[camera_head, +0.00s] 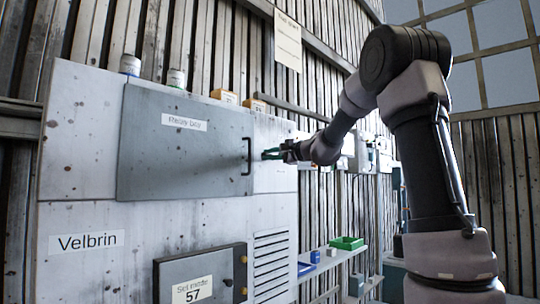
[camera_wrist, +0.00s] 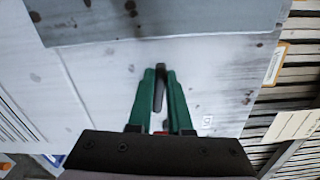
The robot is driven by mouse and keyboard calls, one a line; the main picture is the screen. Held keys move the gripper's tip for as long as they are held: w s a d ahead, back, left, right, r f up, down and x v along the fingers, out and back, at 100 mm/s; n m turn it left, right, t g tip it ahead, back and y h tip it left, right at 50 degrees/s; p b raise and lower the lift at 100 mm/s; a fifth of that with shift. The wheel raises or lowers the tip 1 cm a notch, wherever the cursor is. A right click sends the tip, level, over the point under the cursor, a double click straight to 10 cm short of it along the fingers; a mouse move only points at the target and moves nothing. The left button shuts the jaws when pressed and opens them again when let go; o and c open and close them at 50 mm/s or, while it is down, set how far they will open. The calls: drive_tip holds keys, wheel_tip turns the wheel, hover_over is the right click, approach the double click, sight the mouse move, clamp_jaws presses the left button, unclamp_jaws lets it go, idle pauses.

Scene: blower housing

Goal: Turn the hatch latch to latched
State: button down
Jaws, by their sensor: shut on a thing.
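The hatch (camera_head: 180,165) is a grey panel labelled "Relay bay" with a black bar handle (camera_head: 247,157) near its right edge. It looks closed against the pale cabinet. My gripper (camera_head: 270,153), with green fingers, is just right of the hatch, at the cabinet face. In the wrist view my gripper (camera_wrist: 161,78) is shut on a dark, narrow latch lever (camera_wrist: 161,73) between the fingertips. The hatch edge (camera_wrist: 165,30) crosses the top of that view, a little apart from the lever's tip. In the head view my fingers hide the latch.
The cabinet (camera_head: 150,225) has a lower "Set mode 57" panel (camera_head: 200,275) and a vent (camera_head: 270,265). Jars (camera_head: 130,65) and small boxes (camera_head: 224,96) stand on top. A shelf (camera_head: 330,262) with a green bin (camera_head: 347,243) is at right. The space before the hatch is clear.

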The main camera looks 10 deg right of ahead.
drive_tip(key=shift+f+n, duration=0.2)
drive_tip(key=shift+n, duration=0.6)
drive_tip(key=c, duration=0.8)
unclamp_jaws()
drive_tip(key=shift+c, duration=0.2)
drive_tip(key=v, duration=1.1)
